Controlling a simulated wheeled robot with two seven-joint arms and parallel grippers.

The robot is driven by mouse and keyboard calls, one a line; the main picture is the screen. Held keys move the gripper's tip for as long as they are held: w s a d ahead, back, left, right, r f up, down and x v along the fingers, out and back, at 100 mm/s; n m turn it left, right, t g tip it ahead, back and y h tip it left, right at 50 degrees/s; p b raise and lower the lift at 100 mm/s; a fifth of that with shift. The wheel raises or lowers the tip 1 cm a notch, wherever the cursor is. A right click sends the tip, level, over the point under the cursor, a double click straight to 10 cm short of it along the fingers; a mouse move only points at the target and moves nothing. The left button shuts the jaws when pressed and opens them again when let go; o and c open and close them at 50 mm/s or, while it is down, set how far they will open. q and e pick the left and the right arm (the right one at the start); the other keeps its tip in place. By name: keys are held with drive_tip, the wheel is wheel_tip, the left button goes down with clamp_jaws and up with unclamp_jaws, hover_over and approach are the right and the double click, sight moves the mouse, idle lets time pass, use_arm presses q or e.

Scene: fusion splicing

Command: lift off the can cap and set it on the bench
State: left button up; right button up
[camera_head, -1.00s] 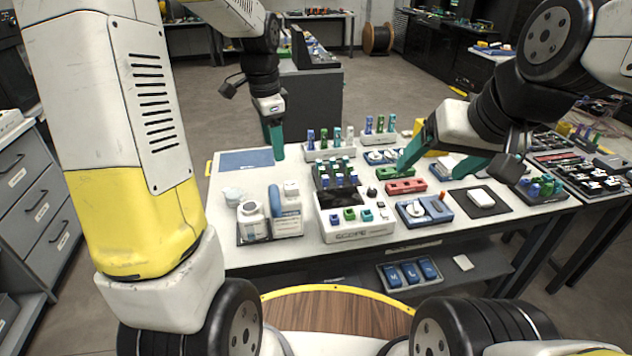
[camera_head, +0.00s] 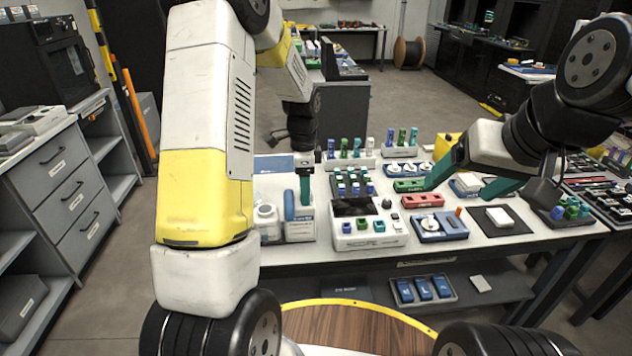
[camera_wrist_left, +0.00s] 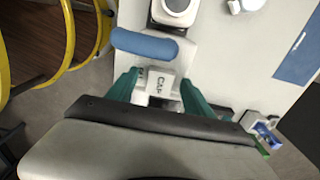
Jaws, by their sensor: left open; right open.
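The white can (camera_head: 300,232) with its blue handle (camera_head: 289,205) stands at the bench's front left, beside a round white jar (camera_head: 266,220). The white can cap (camera_wrist_left: 157,88), marked CAP, shows in the left wrist view between the teal fingers of my left gripper (camera_wrist_left: 159,78). These fingers are open, one on each side of the cap; I cannot tell whether they touch it. In the head view my left gripper (camera_head: 305,182) points down over the can and hides the cap. My right gripper (camera_head: 460,190) is open and empty above the bench's right part.
A scope box (camera_head: 368,236) stands right of the can, with racks of vials behind it. A blue mat (camera_head: 275,164) lies at the bench's back left. A dark mat (camera_head: 520,222) with a white block lies at the right. The bench (camera_head: 490,250) has a lower shelf.

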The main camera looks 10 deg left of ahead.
use_arm(q)
clamp_jaws()
drive_tip(key=shift+r, duration=0.1)
idle(0.3)
drive_tip(key=shift+r, duration=0.25)
wheel_tip(320, 180, up, 3)
drive_tip(key=shift+r, duration=0.1)
drive_tip(key=s+a+r, duration=0.1)
drive_tip(key=s, duration=1.5)
drive_tip(key=shift+a, duration=0.25)
